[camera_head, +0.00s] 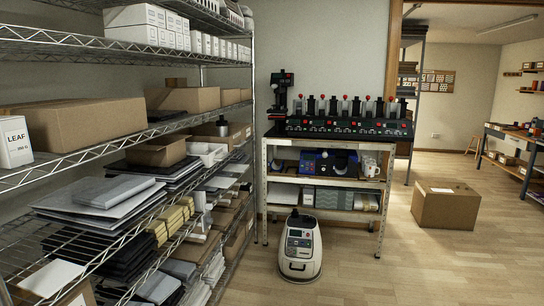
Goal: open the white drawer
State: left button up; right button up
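I cannot make out a white drawer for certain in the head view. A steel workbench (264,185) stands against the back wall with a row of mug presses (345,128) on top. Its middle shelf holds a blue machine (322,162) and white mugs (371,168). Its lower shelf holds a white item (284,193) and grey-green boxes (330,198); whether any of these is a drawer is too small to tell. Neither of my grippers is in view.
A wire shelving unit (75,160) loaded with boxes and dark stacks fills the left. A white wheeled machine (300,245) stands before the bench. A cardboard box (446,204) sits on the floor at right. The wooden floor at front right is clear.

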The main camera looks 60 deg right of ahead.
aim_at(216, 152)
jog(key=z, duration=1.65)
jog(key=i+l, duration=0.2)
